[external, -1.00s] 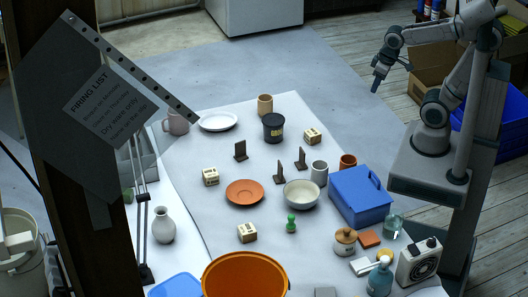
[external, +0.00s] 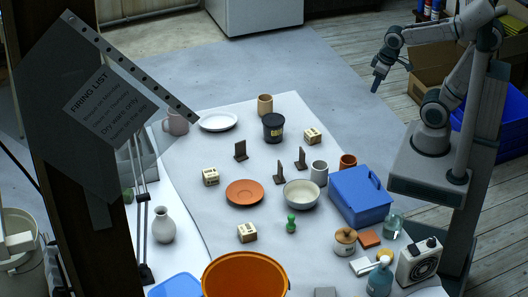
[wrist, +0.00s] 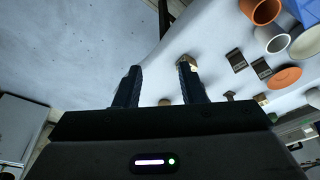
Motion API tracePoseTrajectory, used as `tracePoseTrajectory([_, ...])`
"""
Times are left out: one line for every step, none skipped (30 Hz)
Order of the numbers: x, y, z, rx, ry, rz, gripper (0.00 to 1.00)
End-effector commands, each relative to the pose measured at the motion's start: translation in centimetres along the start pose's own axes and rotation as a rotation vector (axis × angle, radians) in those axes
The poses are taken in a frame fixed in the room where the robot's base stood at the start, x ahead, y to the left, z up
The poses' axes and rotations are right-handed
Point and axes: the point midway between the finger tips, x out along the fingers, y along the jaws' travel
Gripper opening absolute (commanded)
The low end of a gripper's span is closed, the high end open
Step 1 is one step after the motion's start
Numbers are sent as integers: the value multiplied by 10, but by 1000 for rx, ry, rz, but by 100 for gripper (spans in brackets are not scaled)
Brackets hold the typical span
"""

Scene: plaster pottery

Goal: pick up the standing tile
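Three small dark brown upright pieces, each with a foot at its base, stand on the pale table: a left one (external: 240,150), a front one (external: 279,173) and a right one (external: 300,158). I cannot tell which is the standing tile. In the wrist view, two dark lettered pieces (wrist: 236,60) (wrist: 262,68) lie to the right of my fingers. My gripper (external: 376,86) hangs in the air beyond the table's right side, far from these pieces. In the wrist view my gripper (wrist: 160,65) has its two fingers apart with nothing between them.
Around the dark pieces stand a black lidded pot (external: 273,128), a cream bowl (external: 301,194), an orange plate (external: 244,192), a grey cup (external: 319,173) and several small lettered blocks. A blue box (external: 360,197) stands between them and my base. An orange bucket (external: 245,275) is at the front.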

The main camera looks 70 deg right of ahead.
Motion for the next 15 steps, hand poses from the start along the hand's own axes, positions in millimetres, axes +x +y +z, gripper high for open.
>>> tracePoseTrajectory([0, 0, 0, 0, 0, 0, 32])
tracePoseTrajectory([0, 0, 0, 0, 0, 0, 32])
tracePoseTrajectory([0, 0, 0, 0, 0, 0, 32])
tracePoseTrajectory([0, 0, 0, 0, 0, 0, 32])
tracePoseTrajectory([0, 0, 0, 0, 0, 0, 32])
tracePoseTrajectory([0, 0, 0, 0, 0, 0, 32])
tracePoseTrajectory([0, 0, 0, 0, 0, 0, 32])
tracePoseTrajectory([0, 0, 0, 0, 0, 0, 32])
tracePoseTrajectory([0, 0, 0, 1, 0, 0, 32])
tracePoseTrajectory([0, -1, -1, 3, -2, -2, 32])
tracePoseTrajectory([1, -2, -3, 8, -4, -4, 32])
tracePoseTrajectory([1, -4, -7, 19, -8, -8, 32])
tracePoseTrajectory([2, -6, -10, 30, -12, -12, 32])
tracePoseTrajectory([3, -8, -15, 46, -19, -16, 32])
tracePoseTrajectory([5, -13, -22, 72, -28, -24, 32])
